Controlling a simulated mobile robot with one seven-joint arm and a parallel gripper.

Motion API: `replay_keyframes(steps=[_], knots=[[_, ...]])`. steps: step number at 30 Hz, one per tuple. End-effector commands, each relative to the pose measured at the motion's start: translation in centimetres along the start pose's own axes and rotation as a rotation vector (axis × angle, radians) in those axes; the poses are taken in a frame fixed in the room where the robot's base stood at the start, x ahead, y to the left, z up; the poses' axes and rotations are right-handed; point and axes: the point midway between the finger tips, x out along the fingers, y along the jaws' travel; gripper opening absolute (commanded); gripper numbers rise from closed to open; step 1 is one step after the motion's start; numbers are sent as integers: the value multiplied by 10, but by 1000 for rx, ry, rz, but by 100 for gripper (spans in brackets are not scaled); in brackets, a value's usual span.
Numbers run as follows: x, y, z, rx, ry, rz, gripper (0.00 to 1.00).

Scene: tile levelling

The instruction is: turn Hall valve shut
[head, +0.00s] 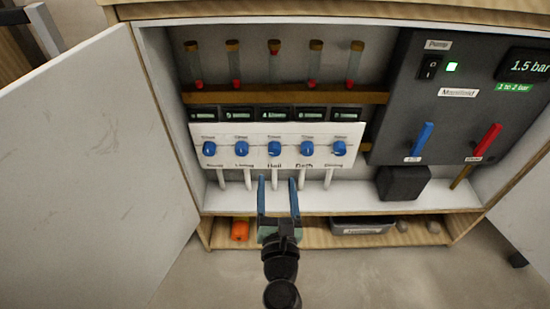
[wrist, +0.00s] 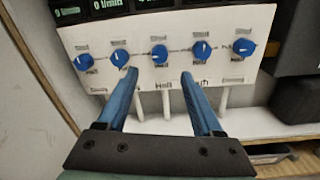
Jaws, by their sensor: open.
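The Hall valve is the blue knob (head: 275,148) in the middle of a row on a white panel (head: 350,159), with the label "Hall" below it. It also shows in the wrist view (wrist: 160,54), where a small pale mark is on its face but its exact angle is hard to read. My gripper (head: 278,181) is open and empty, just below the Hall knob in the head view. In the wrist view my gripper (wrist: 160,76) has its two blue fingers on either side of the Hall label, with the knob just beyond and between the tips, apparently untouched.
Other blue knobs, such as the Bath knob (head: 307,148), flank it closely. Above stand several glass tubes; the middle tube (head: 274,47) has its red float high, the others low. A dark panel (head: 400,100) with blue and red levers stands right. The open door (head: 80,150) stands left.

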Motion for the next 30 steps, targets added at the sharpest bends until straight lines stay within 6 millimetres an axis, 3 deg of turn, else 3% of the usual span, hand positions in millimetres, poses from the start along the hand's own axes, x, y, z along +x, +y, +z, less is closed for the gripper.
replay_keyframes(steps=[6,12,18,27,30], knots=[[40,0,0,0,-3,1,68],[68,0,-1,-1,-2,2,68],[80,0,0,-1,-1,1,68],[82,0,1,-2,-1,1,68],[82,1,1,-2,-1,2,53]])
